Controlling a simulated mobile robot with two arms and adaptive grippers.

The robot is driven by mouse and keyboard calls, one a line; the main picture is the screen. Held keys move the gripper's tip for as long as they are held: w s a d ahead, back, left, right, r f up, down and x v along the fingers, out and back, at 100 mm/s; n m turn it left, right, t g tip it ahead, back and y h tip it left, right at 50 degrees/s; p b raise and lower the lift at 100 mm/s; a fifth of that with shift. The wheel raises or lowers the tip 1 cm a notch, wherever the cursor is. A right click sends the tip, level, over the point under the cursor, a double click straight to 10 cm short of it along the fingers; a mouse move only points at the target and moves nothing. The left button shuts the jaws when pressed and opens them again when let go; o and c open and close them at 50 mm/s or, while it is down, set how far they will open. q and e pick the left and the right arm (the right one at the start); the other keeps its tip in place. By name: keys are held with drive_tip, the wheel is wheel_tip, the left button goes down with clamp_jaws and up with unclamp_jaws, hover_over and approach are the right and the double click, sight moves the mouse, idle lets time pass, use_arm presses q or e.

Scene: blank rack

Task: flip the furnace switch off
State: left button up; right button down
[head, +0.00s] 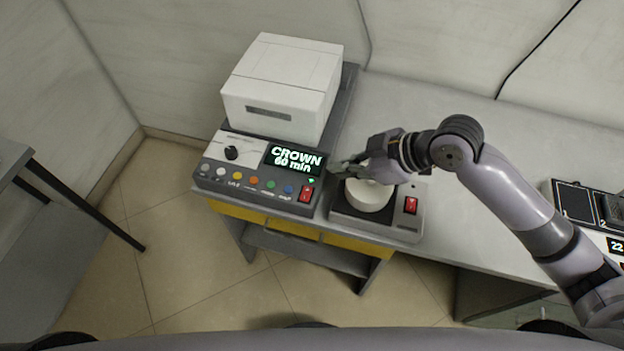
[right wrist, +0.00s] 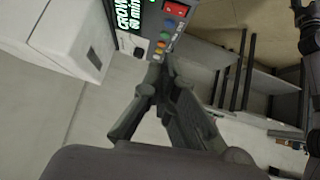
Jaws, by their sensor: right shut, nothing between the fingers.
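The furnace is a white box (head: 284,80) behind a dark control panel with a lit display (head: 294,160) reading "CROWN 60 min". Its red rocker switch (head: 306,193) sits at the panel's right front corner. In the right wrist view the red switch (right wrist: 175,9) shows at the top, beyond the fingertips. My right gripper (head: 338,168) is shut and empty, just right of the panel and above the neighbouring device; its fingertips also show in the right wrist view (right wrist: 160,72). It appears apart from the switch. My left gripper is not in view.
A device with a round white top (head: 368,195) and its own red switch (head: 410,205) stands right of the furnace panel. A knob (head: 231,153) and several coloured buttons line the panel. Another device (head: 590,210) is at the far right. The bench (head: 470,150) behind is clear.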

drive_tip(key=shift+f, duration=0.1)
drive_tip(key=p, duration=0.2)
hover_over(311, 191)
drive_tip(key=f, duration=0.6)
drive_tip(key=shift+s+d, duration=0.15)
drive_tip(key=shift+s, duration=0.15)
drive_tip(key=f, duration=0.2)
drive_tip(key=f+p, duration=0.1)
drive_tip(key=shift+w+f, duration=0.3)
drive_tip(key=shift+f, duration=0.65)
